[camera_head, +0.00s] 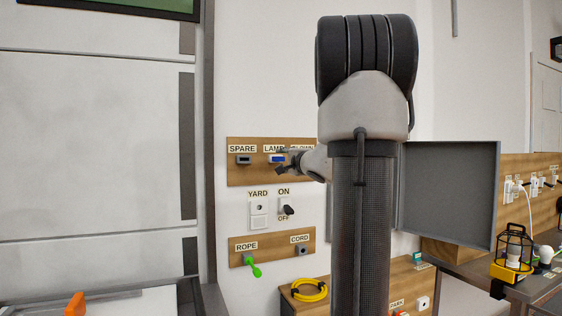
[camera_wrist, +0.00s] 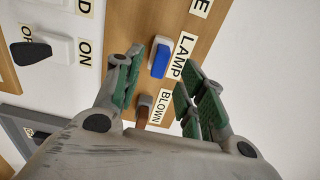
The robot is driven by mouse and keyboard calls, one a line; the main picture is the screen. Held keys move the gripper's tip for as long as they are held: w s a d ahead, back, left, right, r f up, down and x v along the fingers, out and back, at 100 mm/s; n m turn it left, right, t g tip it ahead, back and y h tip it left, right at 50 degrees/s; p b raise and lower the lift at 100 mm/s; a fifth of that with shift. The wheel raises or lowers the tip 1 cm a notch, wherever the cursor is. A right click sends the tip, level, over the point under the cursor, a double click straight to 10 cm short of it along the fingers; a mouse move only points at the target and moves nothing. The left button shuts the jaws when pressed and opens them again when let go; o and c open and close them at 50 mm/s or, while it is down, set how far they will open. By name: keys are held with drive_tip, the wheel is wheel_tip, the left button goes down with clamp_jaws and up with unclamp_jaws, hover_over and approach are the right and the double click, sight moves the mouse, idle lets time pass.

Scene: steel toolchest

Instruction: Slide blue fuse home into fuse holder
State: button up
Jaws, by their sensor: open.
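How deep the fuse is seated I cannot tell. In the head view the blue fuse (camera_head: 276,159) shows just left of my gripper (camera_head: 284,164). In the wrist view my gripper (camera_wrist: 164,68) is open, its green-padded fingers spread to either side of the fuse. Neither finger visibly touches it. A brown piece (camera_wrist: 143,110) in the holder by the BLOWN label shows between the fingers, nearer the palm.
The SPARE holder (camera_head: 243,160) is left of LAMP. Below are the YARD socket (camera_head: 259,208) and the ON/OFF switch (camera_head: 286,206). A green rope handle (camera_head: 253,266) hangs lower. A grey panel (camera_head: 449,190) stands right of my arm.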

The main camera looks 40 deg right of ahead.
drive_tip(key=v, duration=0.7)
drive_tip(key=shift+s, duration=0.2)
idle(0.4)
